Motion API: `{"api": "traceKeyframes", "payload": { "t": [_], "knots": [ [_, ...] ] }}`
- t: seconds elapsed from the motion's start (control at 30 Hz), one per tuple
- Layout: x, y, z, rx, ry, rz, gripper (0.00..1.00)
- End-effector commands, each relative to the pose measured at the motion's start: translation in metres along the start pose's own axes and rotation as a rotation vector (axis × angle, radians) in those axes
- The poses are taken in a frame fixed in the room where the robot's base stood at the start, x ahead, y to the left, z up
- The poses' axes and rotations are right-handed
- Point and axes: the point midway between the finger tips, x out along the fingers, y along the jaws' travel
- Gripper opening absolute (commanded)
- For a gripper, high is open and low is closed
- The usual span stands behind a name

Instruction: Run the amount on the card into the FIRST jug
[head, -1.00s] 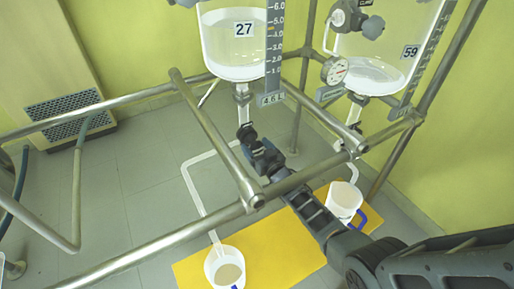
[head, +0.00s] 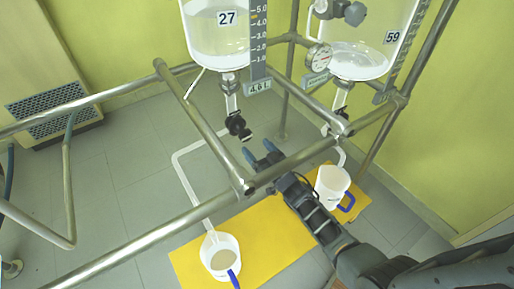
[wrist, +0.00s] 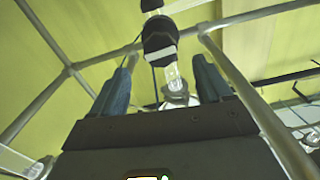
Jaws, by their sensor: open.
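The glass vessel marked 27 (head: 217,35) holds pale liquid. Below the vessel is an outlet with a black valve (head: 237,126), also in the wrist view (wrist: 159,40). A bent tube (head: 190,180) runs down to a white jug (head: 220,257) with a blue handle, which holds some beige liquid. My gripper (head: 259,152) is open and empty, below and right of the valve, apart from it. In the wrist view its fingers (wrist: 162,65) stand apart below the valve.
A second vessel marked 59 (head: 362,45) with a gauge (head: 319,56) hangs at right, above another white jug (head: 332,187). Both jugs stand on a yellow mat (head: 265,235). Metal frame bars (head: 150,245) cross near my arm.

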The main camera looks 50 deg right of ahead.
Motion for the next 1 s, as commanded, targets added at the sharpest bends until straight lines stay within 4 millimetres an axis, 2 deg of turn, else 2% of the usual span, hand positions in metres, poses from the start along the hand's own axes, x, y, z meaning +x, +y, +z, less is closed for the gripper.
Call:
{"api": "traceKeyframes", "payload": {
  "t": [0.3,0.63,0.77,1.0],
  "knots": [
    [0.004,-0.005,0.014,0.000,-0.003,-0.020,0.78],
    [0.005,-0.002,0.002,-0.006,0.001,-0.001,0.78],
    [0.018,-0.002,0.000,-0.006,0.003,0.000,0.78],
    [0.056,-0.002,0.001,-0.007,0.003,-0.001,0.78]
  ]
}}
